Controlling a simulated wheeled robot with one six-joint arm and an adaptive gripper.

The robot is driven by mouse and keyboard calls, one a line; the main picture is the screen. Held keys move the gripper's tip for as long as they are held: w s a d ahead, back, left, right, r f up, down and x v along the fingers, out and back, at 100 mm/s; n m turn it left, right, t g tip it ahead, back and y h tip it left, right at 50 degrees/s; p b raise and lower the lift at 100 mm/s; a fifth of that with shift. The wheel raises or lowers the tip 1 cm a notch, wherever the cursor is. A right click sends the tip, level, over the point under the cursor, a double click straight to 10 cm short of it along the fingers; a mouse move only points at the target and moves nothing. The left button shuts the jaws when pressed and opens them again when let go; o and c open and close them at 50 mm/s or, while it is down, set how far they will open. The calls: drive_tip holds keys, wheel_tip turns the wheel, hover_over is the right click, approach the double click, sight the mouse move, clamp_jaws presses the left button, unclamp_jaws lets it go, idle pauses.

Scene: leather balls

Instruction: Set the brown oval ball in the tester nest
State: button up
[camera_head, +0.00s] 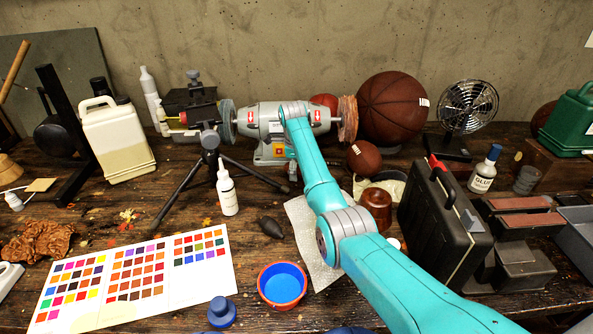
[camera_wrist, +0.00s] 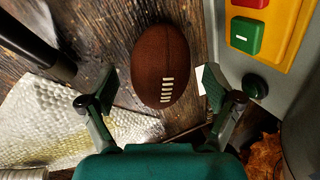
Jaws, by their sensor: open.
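The brown oval ball (camera_wrist: 160,62) has white lacing and shows in the wrist view, its long axis running up and down the picture. My gripper (camera_wrist: 157,90) is open, with one finger on each side of the ball's lower part; a gap shows at both fingers. In the head view my arm reaches to the grey bench grinder (camera_head: 262,121), and I cannot make out my gripper or the oval ball there. I cannot tell for certain which thing is the tester nest.
The grinder's yellow switch panel (camera_wrist: 270,35) stands close right of the ball. A black tripod leg (camera_wrist: 38,42) and bubble wrap (camera_wrist: 45,120) lie left. A small brown ball (camera_head: 363,158), a large ball (camera_head: 392,108) and a black case (camera_head: 440,225) stand right of my arm.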

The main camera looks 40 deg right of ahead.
drive_tip(key=shift+d+f, duration=0.1)
drive_tip(key=shift+f, duration=0.5)
drive_tip(key=c, duration=1.4)
wheel_tip(320, 180, up, 18)
